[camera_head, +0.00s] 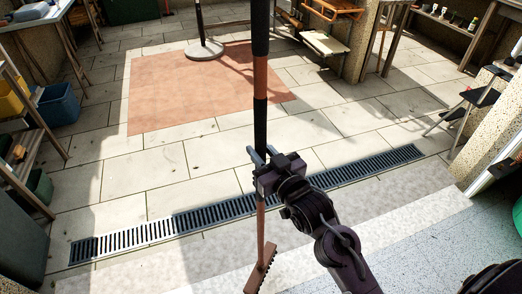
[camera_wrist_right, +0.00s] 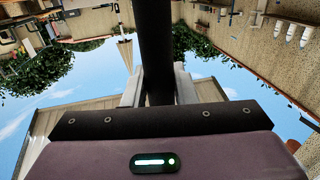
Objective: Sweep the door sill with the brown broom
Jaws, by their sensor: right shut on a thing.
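The brown broom (camera_head: 260,230) stands nearly upright in the middle of the head view, its handle rising past the top edge with black grip sections. Its brush head (camera_head: 262,270) is low, over the pale sill strip (camera_head: 215,266) in front of the drain grate; whether the bristles touch the sill I cannot tell. My right gripper (camera_head: 258,156) is shut around the handle's black part. In the right wrist view the dark handle (camera_wrist_right: 155,45) runs up between the two fingers (camera_wrist_right: 158,86). My left gripper is not in view.
A long metal drain grate (camera_head: 255,203) crosses the paving beyond the sill. A blue bin (camera_head: 58,104) and wooden shelves stand at the left, a speckled wall (camera_head: 492,130) at the right. A reddish paved patch (camera_head: 200,85) with a round stand base (camera_head: 204,50) lies beyond; the paving between is clear.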

